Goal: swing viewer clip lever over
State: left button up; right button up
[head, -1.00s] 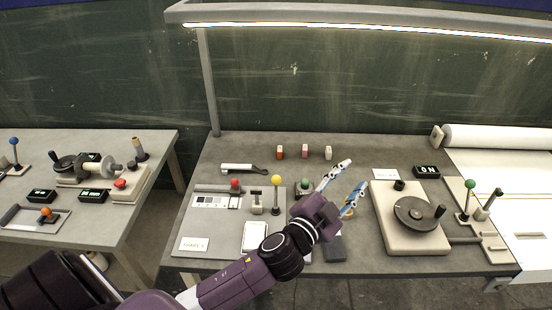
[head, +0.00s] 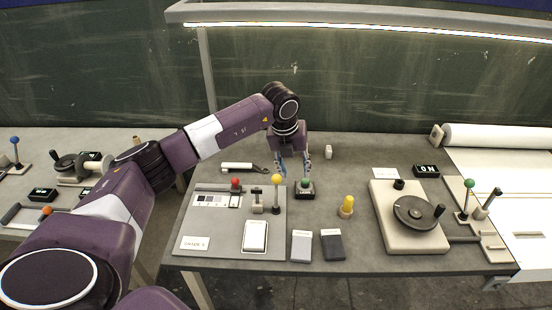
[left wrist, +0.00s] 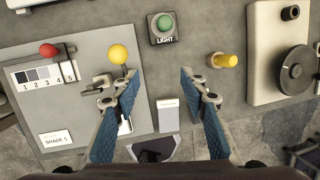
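The grey viewer board (head: 215,228) lies on the middle table, with a shade strip and a pale sample card (head: 255,235). A lever with a yellow ball knob (head: 276,179) stands upright at its right edge, beside a small metal clip block (head: 257,203); I take this as the clip lever. The knob also shows in the left wrist view (left wrist: 119,54), just left of one fingertip and outside the finger gap. My left gripper (head: 295,172) points down behind the knob, open and empty; its blue-padded fingers (left wrist: 158,75) are apart. My right gripper is out of view.
A red-knobbed slider (head: 235,184) is on the board. Right of the lever are a green light button (head: 304,189) and a yellow peg (head: 347,205). A handwheel unit (head: 410,220) stands farther right.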

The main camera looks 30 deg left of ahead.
pick_arm(q)
jog(key=n+y, duration=0.1)
jog(key=y, duration=0.1)
send_near(277, 176)
jog(key=shift+g, duration=0.3)
jog(key=b+x, duration=0.2)
jog(key=x, duration=0.1)
jog(key=b+x, duration=0.2)
jog(key=x, duration=0.1)
jog(key=b+x, duration=0.2)
jog(key=x, duration=0.1)
jog(key=shift+w+a+f, duration=0.1)
jog(key=shift+w+f, duration=0.1)
jog(key=shift+w, duration=0.15)
jog(key=shift+c, duration=0.7)
jog(key=c, duration=0.7)
